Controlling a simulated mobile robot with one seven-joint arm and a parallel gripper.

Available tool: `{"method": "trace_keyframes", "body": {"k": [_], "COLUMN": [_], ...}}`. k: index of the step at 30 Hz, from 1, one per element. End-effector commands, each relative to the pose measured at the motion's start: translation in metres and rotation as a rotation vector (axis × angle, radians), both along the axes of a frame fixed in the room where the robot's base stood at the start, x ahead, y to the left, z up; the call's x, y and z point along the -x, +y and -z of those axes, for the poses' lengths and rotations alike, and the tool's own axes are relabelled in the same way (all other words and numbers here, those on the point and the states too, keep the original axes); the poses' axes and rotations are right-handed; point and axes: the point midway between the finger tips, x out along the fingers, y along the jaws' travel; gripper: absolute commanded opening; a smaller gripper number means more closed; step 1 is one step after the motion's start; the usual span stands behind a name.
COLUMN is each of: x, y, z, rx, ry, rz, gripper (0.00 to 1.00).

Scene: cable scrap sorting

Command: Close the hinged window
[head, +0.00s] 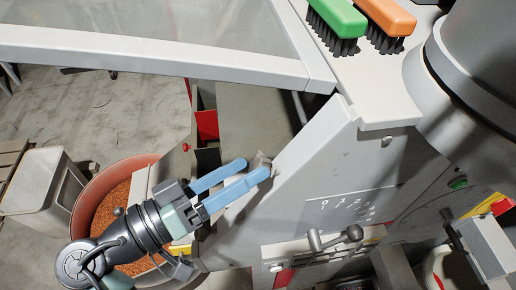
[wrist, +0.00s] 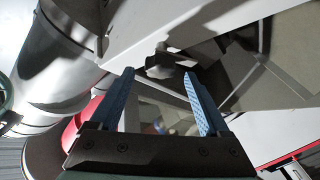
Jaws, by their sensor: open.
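The hinged window (head: 165,62) is a clear pane in a light grey frame at the top left of the head view. It stands swung up, away from the machine's open interior (head: 250,120) below it. My gripper (head: 251,168) has two blue fingers, apart and empty, beside the sloping grey side panel (head: 318,150). A small grey knob (head: 259,160) is close to the fingertips. In the wrist view, a dark grey knob-like part (wrist: 160,66) shows just beyond the open gripper (wrist: 158,74); contact cannot be told. The window's far edge is cut off.
A green brush (head: 338,17) and an orange brush (head: 388,15) lie on the top ledge. A reddish tub of copper-coloured granules (head: 112,205) stands under my arm. A grey bin (head: 38,180) is at left. Control levers (head: 335,238) stick out at the lower right.

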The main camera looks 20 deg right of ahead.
Motion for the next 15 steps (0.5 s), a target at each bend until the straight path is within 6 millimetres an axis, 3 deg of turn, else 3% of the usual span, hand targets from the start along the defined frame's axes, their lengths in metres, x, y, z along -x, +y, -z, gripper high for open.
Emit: {"method": "trace_keyframes", "body": {"k": [6, 15], "x": [-0.005, -0.007], "y": [-0.028, -0.035], "z": [-0.002, 0.001], "rx": [-0.001, -0.001], "ry": [0.001, 0.0], "rz": [0.001, -0.001], "gripper": [0.8, 0.8]}}
